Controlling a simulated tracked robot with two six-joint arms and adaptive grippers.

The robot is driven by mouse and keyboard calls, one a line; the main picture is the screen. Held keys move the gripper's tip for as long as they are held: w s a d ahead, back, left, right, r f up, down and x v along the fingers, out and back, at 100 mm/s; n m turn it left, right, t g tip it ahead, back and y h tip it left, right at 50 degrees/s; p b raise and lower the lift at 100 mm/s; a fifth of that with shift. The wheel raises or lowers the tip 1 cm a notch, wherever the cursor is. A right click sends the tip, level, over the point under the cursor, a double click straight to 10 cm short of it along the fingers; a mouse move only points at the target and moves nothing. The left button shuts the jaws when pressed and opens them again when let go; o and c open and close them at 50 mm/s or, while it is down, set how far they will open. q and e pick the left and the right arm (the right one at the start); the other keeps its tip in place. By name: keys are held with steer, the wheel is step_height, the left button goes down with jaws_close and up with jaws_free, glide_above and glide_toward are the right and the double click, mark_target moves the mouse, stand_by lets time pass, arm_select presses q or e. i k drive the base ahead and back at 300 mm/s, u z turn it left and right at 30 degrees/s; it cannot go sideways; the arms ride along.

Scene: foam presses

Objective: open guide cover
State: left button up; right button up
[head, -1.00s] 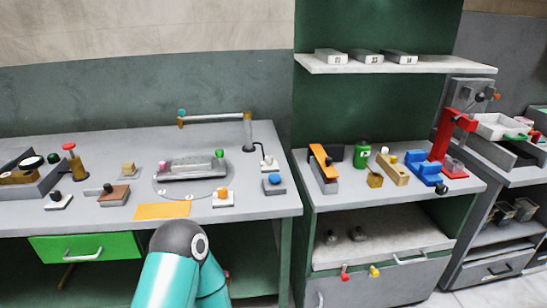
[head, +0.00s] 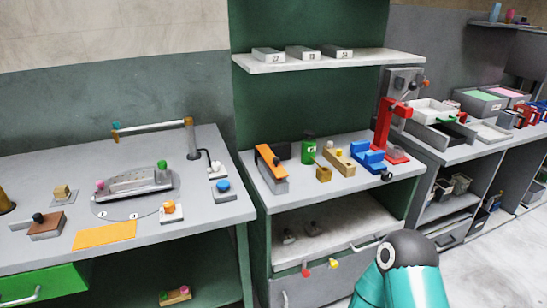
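No part is labelled as the guide cover, and I cannot tell for certain which part it is. An orange bar (head: 267,161) lies along the top of a grey block (head: 280,185) at the left of the middle bench. On the left bench, a long grey clear-looking piece (head: 135,183) with a pink knob (head: 100,185) and a green knob (head: 162,165) lies on a round plate (head: 112,207). A teal arm link of mine with a dark grey joint shows at the bottom right. Neither gripper is in view.
A red press (head: 385,130) stands at the back right of the middle bench, beside blue blocks (head: 369,158). A green bottle (head: 309,150) and wooden blocks (head: 339,160) stand nearby. The green drawer (head: 45,287) protrudes at lower left. Free floor (head: 500,265) lies at right.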

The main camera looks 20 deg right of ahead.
mark_target(275, 163)
steer(key=u, duration=0.35)
steer(key=i, duration=1)
steer(key=z, duration=0.35)
